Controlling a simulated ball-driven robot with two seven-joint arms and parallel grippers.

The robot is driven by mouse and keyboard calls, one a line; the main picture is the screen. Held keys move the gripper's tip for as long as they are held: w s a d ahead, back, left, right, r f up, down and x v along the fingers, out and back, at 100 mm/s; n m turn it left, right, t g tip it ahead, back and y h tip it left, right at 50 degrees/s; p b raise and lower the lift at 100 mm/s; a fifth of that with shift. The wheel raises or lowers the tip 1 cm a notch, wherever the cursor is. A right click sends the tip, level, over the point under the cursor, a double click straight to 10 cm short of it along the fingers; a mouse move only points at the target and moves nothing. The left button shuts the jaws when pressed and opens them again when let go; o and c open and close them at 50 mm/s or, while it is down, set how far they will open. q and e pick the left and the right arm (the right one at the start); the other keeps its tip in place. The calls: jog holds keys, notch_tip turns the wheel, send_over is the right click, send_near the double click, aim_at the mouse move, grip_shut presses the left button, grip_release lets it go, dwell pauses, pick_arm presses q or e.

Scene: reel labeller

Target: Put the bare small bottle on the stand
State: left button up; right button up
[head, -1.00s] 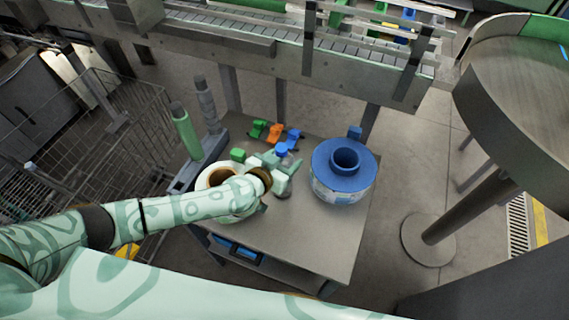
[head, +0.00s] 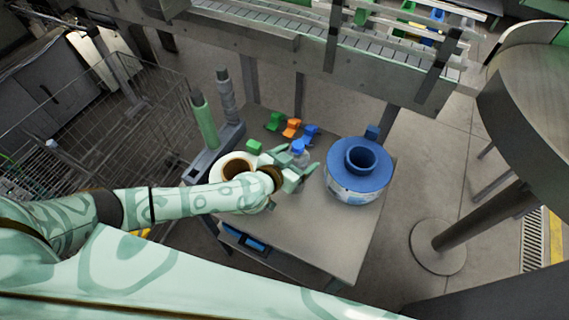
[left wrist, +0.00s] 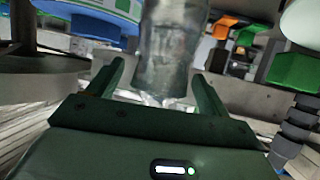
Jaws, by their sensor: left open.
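The small clear bottle with a blue cap (head: 298,147) stands on the grey table, partly hidden by my left gripper. In the left wrist view the clear bottle body (left wrist: 168,45) shows no label and appears between and just beyond the fingertips. My left gripper (head: 300,165) is open, its green fingers pointing at the bottle from the front. The fingers also show in the left wrist view (left wrist: 160,75), with a gap between them. I cannot tell for sure which thing is the stand. My right gripper is not in view.
A blue reel (head: 348,188) sits right of the bottle. Green, orange and blue pieces (head: 291,128) stand behind it. A white roll with a brown core (head: 230,166) and a holder with green and grey posts (head: 212,145) are left. The front of the table (head: 310,235) is clear.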

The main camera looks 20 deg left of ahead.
pick_arm(q)
jog(key=p+v, duration=0.2)
jog(key=v, duration=0.8)
jog(key=shift+s+p, duration=0.25)
jog(key=shift+p, duration=0.05)
jog(key=shift+a+r, duration=0.1)
